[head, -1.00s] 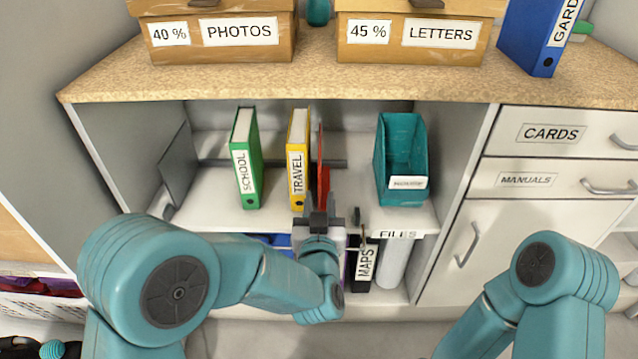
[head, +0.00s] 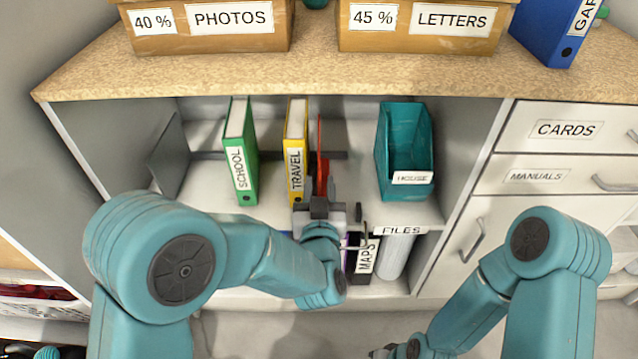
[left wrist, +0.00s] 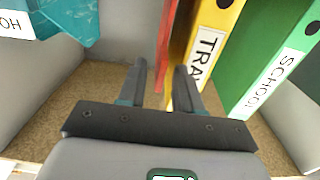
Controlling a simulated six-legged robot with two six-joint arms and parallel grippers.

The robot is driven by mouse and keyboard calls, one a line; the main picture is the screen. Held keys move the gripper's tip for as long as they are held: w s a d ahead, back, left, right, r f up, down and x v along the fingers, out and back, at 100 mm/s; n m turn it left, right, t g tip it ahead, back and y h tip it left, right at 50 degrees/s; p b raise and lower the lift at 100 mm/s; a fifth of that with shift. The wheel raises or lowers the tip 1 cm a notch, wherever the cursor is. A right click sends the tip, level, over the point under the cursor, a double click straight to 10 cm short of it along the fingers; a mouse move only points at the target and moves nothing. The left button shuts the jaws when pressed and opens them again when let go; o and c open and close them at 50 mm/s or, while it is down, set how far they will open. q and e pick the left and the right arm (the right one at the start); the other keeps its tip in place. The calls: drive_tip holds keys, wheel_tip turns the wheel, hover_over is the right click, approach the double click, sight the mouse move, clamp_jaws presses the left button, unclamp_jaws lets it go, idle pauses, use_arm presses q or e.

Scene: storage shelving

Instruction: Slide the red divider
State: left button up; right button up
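The red divider (head: 321,158) stands upright on the shelf, just right of the yellow TRAVEL binder (head: 296,155), seen nearly edge-on in the head view. My left gripper (head: 322,190) is at the shelf's front, in front of the divider's lower part. In the left wrist view its two fingers (left wrist: 160,82) are apart, and the red divider (left wrist: 167,42) shows between and beyond them. The right finger is close to the yellow binder (left wrist: 212,40). I cannot tell whether either finger touches the divider.
A green SCHOOL binder (head: 240,155) stands left of the yellow one. A teal HOUSE bin (head: 405,150) stands to the right, with clear shelf between it and the divider. A dark rail (head: 212,155) runs behind. A grey plate (head: 170,155) stands at far left.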

use_arm(q)
clamp_jaws()
drive_tip(key=shift+s, duration=0.1)
drive_tip(key=shift+a+r, duration=0.1)
drive_tip(key=shift+r, duration=0.1)
idle(1.1)
